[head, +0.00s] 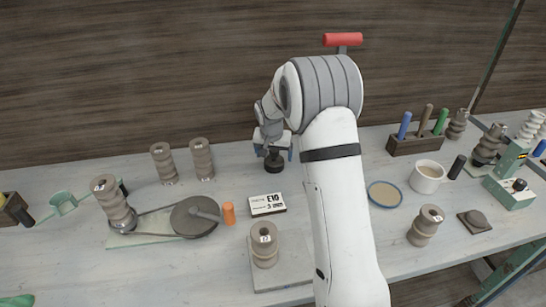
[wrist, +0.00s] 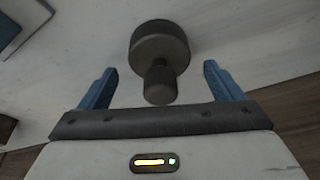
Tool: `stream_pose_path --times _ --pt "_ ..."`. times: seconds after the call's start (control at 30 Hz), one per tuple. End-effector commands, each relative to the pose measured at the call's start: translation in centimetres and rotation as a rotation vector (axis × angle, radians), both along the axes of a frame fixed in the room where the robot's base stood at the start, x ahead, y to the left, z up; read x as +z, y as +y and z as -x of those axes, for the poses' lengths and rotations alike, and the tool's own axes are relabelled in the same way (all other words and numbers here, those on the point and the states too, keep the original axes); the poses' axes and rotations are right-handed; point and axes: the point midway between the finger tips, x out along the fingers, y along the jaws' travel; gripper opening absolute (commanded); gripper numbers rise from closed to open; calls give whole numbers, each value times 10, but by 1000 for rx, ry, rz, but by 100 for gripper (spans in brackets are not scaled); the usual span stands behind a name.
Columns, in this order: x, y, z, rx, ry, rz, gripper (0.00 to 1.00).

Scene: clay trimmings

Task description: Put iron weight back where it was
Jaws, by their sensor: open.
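The iron weight (wrist: 160,50) is a dark round disc with a knob. In the wrist view its knob sits between the two blue fingers of my gripper (wrist: 158,85), with a clear gap on each side. My gripper is open and not touching it as far as I can see. In the head view the weight (head: 273,164) stands on the table near the back wall, right below my gripper (head: 273,150). My arm hides part of the table to its right.
A white card marked E10 (head: 267,205) lies in front of the weight. Two ribbed clay-coloured spools (head: 202,159) stand to its left. A grey wheel (head: 195,217), an orange cylinder (head: 229,213) and another spool (head: 264,245) are nearer. A white mug (head: 427,177) stands at right.

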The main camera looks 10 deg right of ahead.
Motion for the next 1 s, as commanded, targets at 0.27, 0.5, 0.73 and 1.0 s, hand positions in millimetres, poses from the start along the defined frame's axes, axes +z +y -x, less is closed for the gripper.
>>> stream_pose_path --times 0.27,0.5,0.73,1.0 --pt "59 7 16 0 -4 1 87" --pt "92 10 26 0 -1 -1 87" --pt "116 8 56 28 5 1 87" --pt "156 -2 180 159 32 -1 87"
